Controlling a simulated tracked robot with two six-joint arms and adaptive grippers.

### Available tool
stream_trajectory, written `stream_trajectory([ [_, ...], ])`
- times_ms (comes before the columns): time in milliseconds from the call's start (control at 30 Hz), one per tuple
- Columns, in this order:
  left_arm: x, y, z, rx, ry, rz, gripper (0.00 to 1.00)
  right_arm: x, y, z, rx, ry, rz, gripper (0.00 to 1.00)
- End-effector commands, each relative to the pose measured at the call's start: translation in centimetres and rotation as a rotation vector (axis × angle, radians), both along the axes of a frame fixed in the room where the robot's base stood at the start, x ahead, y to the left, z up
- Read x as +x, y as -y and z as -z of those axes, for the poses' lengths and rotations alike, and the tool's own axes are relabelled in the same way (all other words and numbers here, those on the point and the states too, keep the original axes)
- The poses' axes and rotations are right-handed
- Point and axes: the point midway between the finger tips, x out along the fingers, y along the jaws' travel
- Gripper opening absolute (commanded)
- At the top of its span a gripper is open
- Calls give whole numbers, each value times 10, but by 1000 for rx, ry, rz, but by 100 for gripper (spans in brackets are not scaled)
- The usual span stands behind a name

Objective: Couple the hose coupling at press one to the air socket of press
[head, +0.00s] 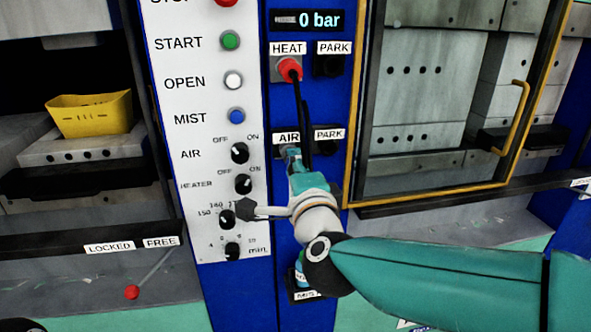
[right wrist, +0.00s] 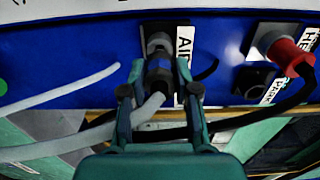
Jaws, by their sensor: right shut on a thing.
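My right gripper (head: 293,165) is at the AIR-labelled socket on the blue panel. In the right wrist view, my right gripper (right wrist: 159,92) is shut on the dark hose coupling (right wrist: 158,76), one finger on each side, with a pale grey hose (right wrist: 150,108) leaving it. The coupling is lined up with the air socket (right wrist: 157,41) and appears to touch it; I cannot tell whether it is locked in. In the head view the gripper hides most of the coupling. The pressure display (head: 306,20) reads 0 bar. My left gripper is out of view.
A red plug (head: 289,69) sits in the HEAT socket; its black cable hangs close beside my gripper. An empty PARK socket (head: 327,65) is to its right. The white control panel (head: 190,100) with buttons and knobs is left. The yellow-framed press door (head: 430,193) is right.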

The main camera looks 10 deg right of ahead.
Motion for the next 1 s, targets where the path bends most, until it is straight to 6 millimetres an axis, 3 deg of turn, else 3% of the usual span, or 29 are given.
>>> stream_trajectory([
  [1000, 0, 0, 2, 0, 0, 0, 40, 26, -1, 0, 0, 0, 0, 0],
])
